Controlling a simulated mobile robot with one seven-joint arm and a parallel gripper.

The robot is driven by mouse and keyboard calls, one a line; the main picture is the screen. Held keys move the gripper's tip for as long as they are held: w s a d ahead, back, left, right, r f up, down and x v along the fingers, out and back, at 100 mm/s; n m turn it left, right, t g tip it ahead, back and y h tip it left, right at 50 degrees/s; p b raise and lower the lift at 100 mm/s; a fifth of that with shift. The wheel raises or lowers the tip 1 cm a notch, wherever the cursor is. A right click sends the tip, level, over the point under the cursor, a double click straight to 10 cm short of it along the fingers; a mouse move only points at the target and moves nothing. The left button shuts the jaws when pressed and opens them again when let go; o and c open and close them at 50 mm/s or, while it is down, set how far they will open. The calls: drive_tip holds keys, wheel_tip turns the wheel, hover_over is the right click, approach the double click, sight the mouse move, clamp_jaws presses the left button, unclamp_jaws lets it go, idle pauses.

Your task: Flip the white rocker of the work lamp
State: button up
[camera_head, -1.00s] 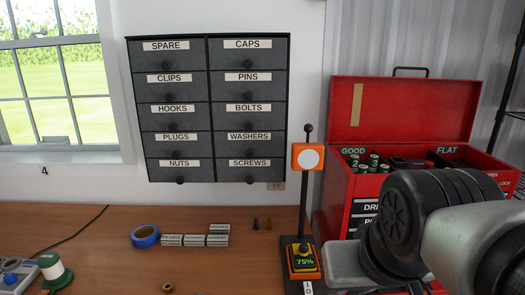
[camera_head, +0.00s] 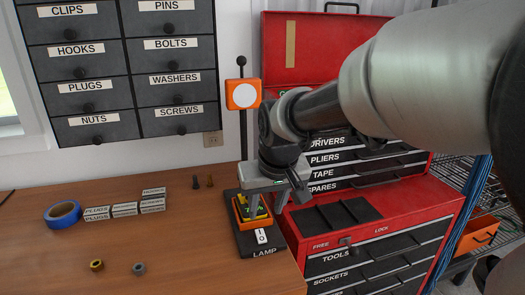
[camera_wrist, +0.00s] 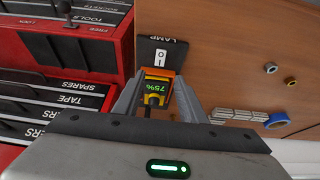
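The work lamp has an orange head (camera_head: 243,94) with a white face on a black post. Its base (camera_head: 238,240) is a dark plate marked LAMP, near the table's right edge. An orange-and-yellow box with a green display sits on the base; it reads 75% in the wrist view (camera_wrist: 160,84). The white rocker (camera_head: 262,236), marked I and O, is in front of this box; it also shows in the wrist view (camera_wrist: 160,56). In the wrist view the fingers (camera_wrist: 159,82) flank the display, short of the rocker.
A red tool chest (camera_head: 375,235) stands right of the lamp, with an open red toolbox (camera_head: 318,50) behind. Blue tape (camera_head: 63,214), small labelled boxes (camera_head: 125,209), bolts and two rings (camera_head: 97,265) lie left. The table's middle is clear. Labelled drawers (camera_head: 110,60) hang above.

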sight(259, 232)
drive_tip(key=b+x, duration=0.2)
drive_tip(key=x, duration=0.9)
drive_tip(key=shift+w+f, duration=0.2)
drive_tip(key=shift+f, duration=0.1)
drive_tip(key=shift+c, duration=0.5)
clamp_jaws()
drive_tip(key=r+g+p, duration=0.1)
drive_tip(key=p, duration=0.2)
drive_tip(key=shift+w+a, duration=0.15)
drive_tip(key=shift+w+g+p, duration=0.1)
drive_tip(key=shift+g+p, duration=0.3)
drive_tip(key=shift+p, duration=0.5)
drive_tip(key=g+h+p, duration=0.1)
drive_tip(key=p, duration=0.2)
drive_tip(key=shift+w+f, duration=0.15)
drive_tip(key=shift+w, duration=0.1)
drive_tip(key=shift+w+a+f+g+p, duration=0.15)
drive_tip(key=shift+f+g+p, duration=0.25)
drive_tip(key=shift+g+p, duration=0.55)
drive_tip(key=shift+o, duration=0.5)
unclamp_jaws()
